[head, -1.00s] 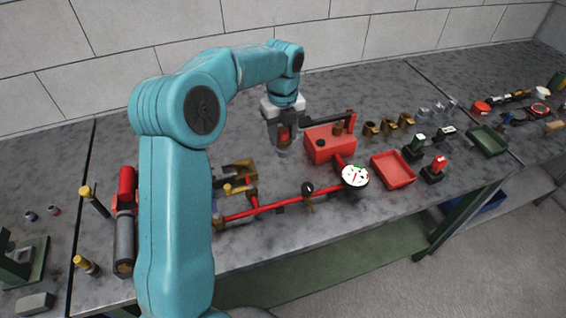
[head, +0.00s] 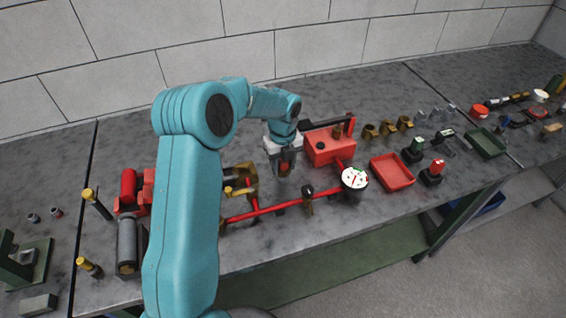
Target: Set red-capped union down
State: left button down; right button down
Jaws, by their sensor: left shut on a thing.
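My left gripper (head: 284,167) points down over the bench, just left of the red pump box (head: 328,147). It is shut on the red-capped union (head: 284,169), of which only a small red and dark part shows between the fingers. The union is low, close to the bench top; I cannot tell whether it touches. My right gripper is not in view.
A red pipe (head: 268,210) with a white-faced gauge (head: 354,179) runs in front. A brass fitting (head: 243,175) stands close at the left. A red tray (head: 392,171) and several brass fittings (head: 387,128) lie to the right. Bare bench lies behind the gripper.

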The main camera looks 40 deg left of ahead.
pick_arm(q)
jog(key=shift+f, duration=0.15)
jog(key=c, duration=0.6)
grip_release()
jog(key=shift+o, duration=0.2)
notch_tip(320, 180, up, 12)
jog(key=shift+r+b, duration=0.25)
jog(key=shift+b, duration=0.1)
